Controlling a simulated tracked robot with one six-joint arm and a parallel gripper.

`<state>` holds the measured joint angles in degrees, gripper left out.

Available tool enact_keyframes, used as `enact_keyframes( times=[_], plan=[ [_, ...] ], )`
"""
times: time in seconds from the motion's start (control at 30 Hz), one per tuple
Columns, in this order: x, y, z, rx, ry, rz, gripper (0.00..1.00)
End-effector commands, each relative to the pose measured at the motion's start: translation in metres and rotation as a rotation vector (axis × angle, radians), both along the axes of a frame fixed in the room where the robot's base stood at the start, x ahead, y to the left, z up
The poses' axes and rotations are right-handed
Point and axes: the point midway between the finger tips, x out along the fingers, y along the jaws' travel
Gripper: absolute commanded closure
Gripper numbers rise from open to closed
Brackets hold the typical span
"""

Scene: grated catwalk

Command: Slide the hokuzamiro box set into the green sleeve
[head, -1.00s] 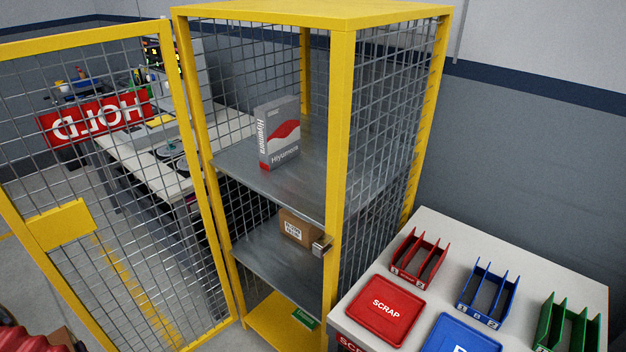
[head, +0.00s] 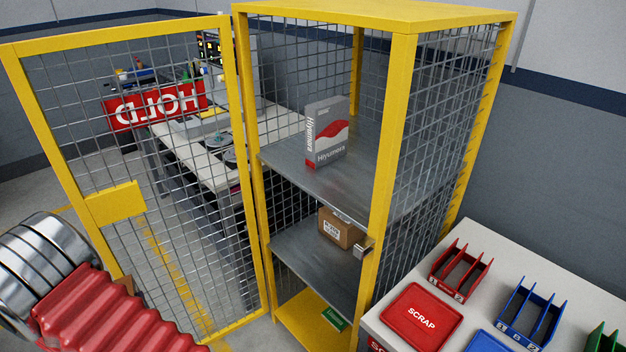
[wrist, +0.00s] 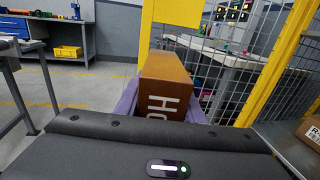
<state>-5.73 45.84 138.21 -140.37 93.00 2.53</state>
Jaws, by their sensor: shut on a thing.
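My gripper (wrist: 161,103) shows in the wrist view, its purple fingers on either side of an orange-brown box, the hokuzamiro box set (wrist: 164,72). The gripper is shut on it. White letters reading "Ho" show on its near face; the rest of the name is hidden. The green sleeve (head: 606,338) is an open divided rack on the grey-white table, cut off at the lower right of the head view.
A yellow mesh cage (head: 398,130) with its door (head: 115,205) open holds a grey Hiyumora box (head: 326,133) and a cardboard box (head: 341,229). Red (head: 461,272) and blue (head: 525,314) racks and a red SCRAP tray (head: 422,312) share the table.

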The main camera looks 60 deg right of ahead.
Motion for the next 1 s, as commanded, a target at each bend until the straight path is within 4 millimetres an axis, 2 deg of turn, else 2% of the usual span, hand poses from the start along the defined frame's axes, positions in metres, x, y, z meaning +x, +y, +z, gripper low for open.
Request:
enact_keyframes(
  times=[0.23, 0.47, 0.77, 1.0],
  plan=[
    [0.007, -0.083, 0.056, 0.001, -0.014, -0.224, 1.0],
    [-0.007, -0.169, 0.114, 0.002, -0.013, -0.458, 1.0],
    [-0.052, -0.272, 0.191, 0.001, -0.011, -0.737, 1.0],
    [-0.109, -0.342, 0.254, 0.001, -0.011, -0.933, 1.0]
  ],
)
